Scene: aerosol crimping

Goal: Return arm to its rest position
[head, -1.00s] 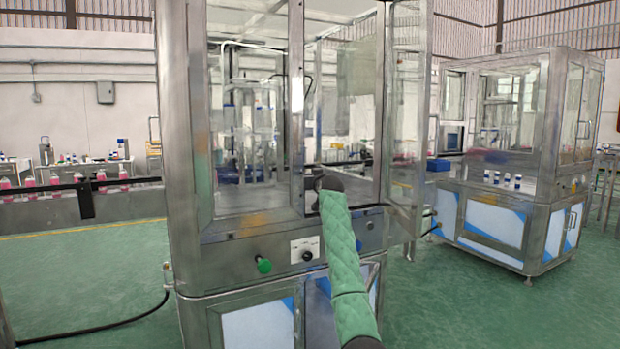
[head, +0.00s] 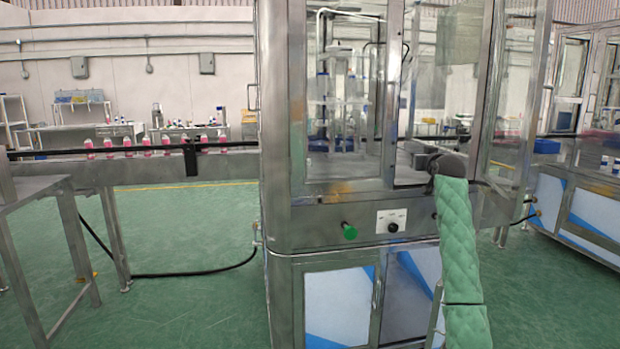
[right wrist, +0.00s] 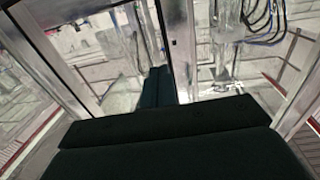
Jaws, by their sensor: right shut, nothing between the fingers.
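My right arm, in a green quilted sleeve (head: 460,240), rises from the lower right of the head view. Its dark wrist end (head: 447,162) is at the front opening of the metal and glass crimping machine (head: 350,220), above the control panel. In the right wrist view my right gripper (right wrist: 158,78) shows as dark fingers close together, shut and empty, pointing towards the machine's inside fittings. My left gripper is in neither current view.
The machine's metal posts and glass doors (head: 512,110) stand close around the right arm's end. A conveyor (head: 160,170) with several pink bottles and a metal table (head: 40,190) are on the left. Green floor (head: 180,300) is open between them.

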